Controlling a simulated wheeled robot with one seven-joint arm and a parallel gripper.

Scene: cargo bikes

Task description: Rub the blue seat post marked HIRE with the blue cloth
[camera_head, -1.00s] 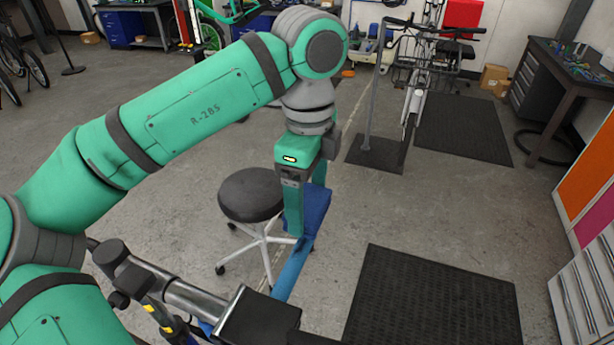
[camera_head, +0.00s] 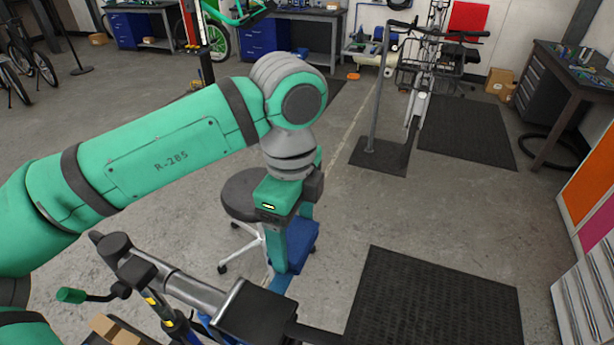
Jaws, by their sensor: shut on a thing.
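My gripper (camera_head: 290,258) points down at the centre of the view, shut on the blue cloth (camera_head: 303,246). The cloth shows as a dark blue, block-like shape to the right of and behind the near finger. The blue seat post (camera_head: 281,284) shows as a short, lighter blue strip just below the fingertips. Its upper part is hidden behind the gripper and cloth. The cloth overlaps the post in this view; I cannot tell whether they touch. No HIRE lettering is readable.
A black clamp block (camera_head: 255,312) on a repair-stand arm (camera_head: 190,290) is close below my gripper. A round black stool (camera_head: 240,196) stands behind it. A dark mat (camera_head: 435,300) lies at right. A bike (camera_head: 415,105) stands further back.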

